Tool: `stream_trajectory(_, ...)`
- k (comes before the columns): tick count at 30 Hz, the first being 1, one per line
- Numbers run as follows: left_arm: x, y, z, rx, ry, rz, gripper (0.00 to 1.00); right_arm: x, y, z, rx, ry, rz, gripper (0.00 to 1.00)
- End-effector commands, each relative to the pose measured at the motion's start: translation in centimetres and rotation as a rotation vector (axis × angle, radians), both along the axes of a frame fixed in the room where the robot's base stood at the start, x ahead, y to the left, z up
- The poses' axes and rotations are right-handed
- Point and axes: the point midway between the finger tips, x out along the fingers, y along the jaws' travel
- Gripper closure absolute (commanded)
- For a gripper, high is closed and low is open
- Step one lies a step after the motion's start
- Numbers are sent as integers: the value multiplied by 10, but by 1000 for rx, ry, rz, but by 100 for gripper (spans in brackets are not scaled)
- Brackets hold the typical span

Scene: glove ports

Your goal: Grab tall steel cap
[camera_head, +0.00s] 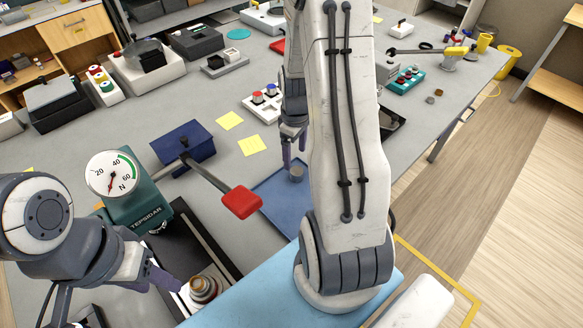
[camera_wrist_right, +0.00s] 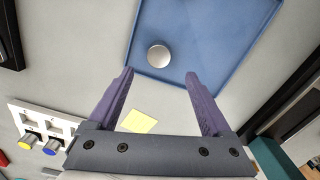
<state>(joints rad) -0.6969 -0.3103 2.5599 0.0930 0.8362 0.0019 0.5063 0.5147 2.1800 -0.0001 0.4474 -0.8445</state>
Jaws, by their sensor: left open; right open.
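A round grey steel cap (camera_head: 296,174) sits on the blue tray (camera_head: 268,190), partly behind my right arm in the head view. In the right wrist view the cap (camera_wrist_right: 158,55) shows as a plain disc on the blue tray (camera_wrist_right: 210,30), near the tray's corner. My right gripper (camera_head: 295,152) points down close above the cap. In the wrist view its two purple fingers (camera_wrist_right: 159,76) are spread and empty, with the cap just beyond their tips, between their lines. My left gripper (camera_head: 165,285) is open at the lower left, beside a copper-coloured round part (camera_head: 203,290).
A dark blue box (camera_head: 185,146), yellow notes (camera_head: 230,120) and a white button box (camera_head: 262,102) stand behind. Bare grey table lies around the notes.

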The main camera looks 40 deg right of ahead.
Motion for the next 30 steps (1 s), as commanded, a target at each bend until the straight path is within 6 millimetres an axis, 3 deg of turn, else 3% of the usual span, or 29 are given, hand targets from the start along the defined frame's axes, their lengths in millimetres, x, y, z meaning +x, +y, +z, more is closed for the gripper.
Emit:
stream_trajectory(3,0,0,4,0,0,0,50,-1,-1,-17,3,4,-2,17)
stream_trajectory(11,0,0,10,0,0,1,50,-1,-1,-34,2,3,-1,17)
stream_trajectory(21,0,0,25,0,0,1,50,-1,-1,-74,1,3,2,17)
stream_trajectory(30,0,0,25,0,0,0,50,-1,-1,-79,-1,-1,2,17)
